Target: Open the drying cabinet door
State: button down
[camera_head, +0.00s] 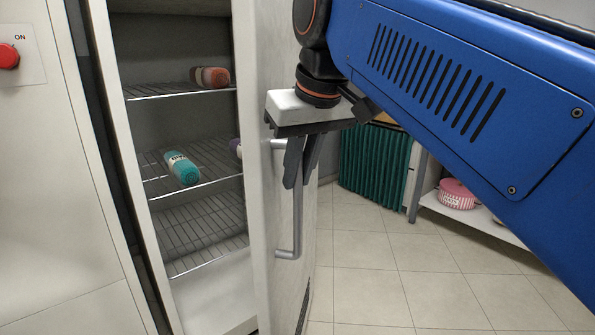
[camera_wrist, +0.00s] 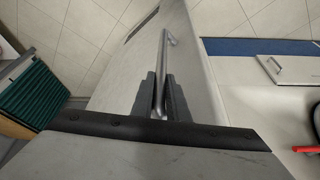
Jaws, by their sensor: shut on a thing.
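The drying cabinet door (camera_head: 275,215) is white and stands swung open, seen nearly edge-on in the head view. Its face also shows in the wrist view (camera_wrist: 190,65). A grey bar handle (camera_head: 298,215) runs upright on its outer face. My gripper (camera_head: 292,183) hangs at the handle's upper part, its dark fingers closed on the bar. In the wrist view the handle (camera_wrist: 163,50) passes between both fingers. Inside the cabinet, wire shelves (camera_head: 200,222) hold a teal rolled item (camera_head: 181,168) and a brownish one (camera_head: 210,77). A purple item is mostly hidden by the door.
A red button (camera_head: 8,56) sits on the white panel at left. A green pleated curtain or cloth (camera_head: 375,160) and a low shelf with a pink basket (camera_head: 457,194) stand at right. The tiled floor (camera_head: 400,260) right of the door is clear.

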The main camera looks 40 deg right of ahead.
jog(key=c, duration=1.7)
grip_release()
jog(key=shift+c, duration=0.2)
jog(key=v, duration=1.7)
jog(key=shift+r, duration=0.2)
jog(key=shift+d, duration=0.1)
